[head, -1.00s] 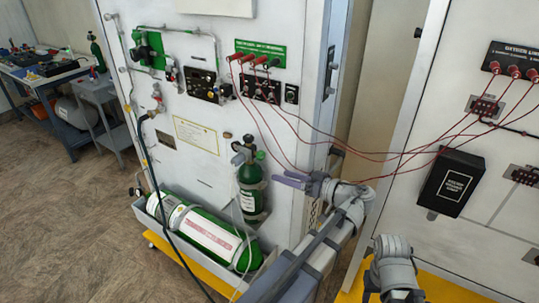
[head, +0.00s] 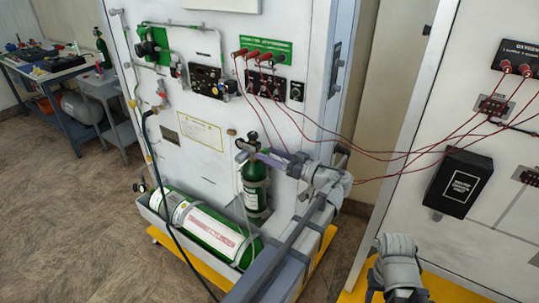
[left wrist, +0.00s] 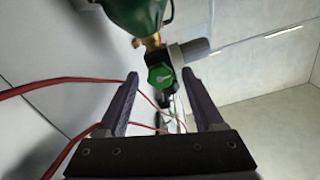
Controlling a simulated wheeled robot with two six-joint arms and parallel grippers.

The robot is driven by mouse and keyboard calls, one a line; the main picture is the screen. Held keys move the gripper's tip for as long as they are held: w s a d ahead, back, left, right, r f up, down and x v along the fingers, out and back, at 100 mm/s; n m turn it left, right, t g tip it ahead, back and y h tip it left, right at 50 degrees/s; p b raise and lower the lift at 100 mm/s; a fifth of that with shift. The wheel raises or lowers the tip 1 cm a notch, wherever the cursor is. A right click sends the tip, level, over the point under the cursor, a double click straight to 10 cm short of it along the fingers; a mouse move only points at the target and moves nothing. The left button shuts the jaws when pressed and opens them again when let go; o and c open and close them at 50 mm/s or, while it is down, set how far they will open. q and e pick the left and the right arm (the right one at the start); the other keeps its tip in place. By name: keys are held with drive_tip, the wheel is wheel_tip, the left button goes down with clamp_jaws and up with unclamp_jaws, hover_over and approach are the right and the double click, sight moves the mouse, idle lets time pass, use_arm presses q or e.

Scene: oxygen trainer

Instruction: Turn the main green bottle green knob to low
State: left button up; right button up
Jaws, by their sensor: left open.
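The upright green bottle (head: 255,198) stands against the white panel, with a regulator on its top. In the left wrist view the bottle (left wrist: 138,12) appears upside down at the top. Its green knob (left wrist: 161,76) faces the camera and bears a pale mark. My left gripper (left wrist: 160,74) is open, with one finger on either side of the knob; I see no clear contact. In the head view my left gripper (head: 268,157) is at the bottle's neck and partly covers the regulator. My right arm shows at the lower right, but its gripper does not.
A large green and white cylinder (head: 205,229) lies in a tray at the panel's foot. A black box (head: 458,183) is on the right panel. Floor at the left is clear.

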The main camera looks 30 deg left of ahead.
use_arm(q)
drive_tip(key=shift+a, duration=0.25)
clamp_jaws()
idle(0.4)
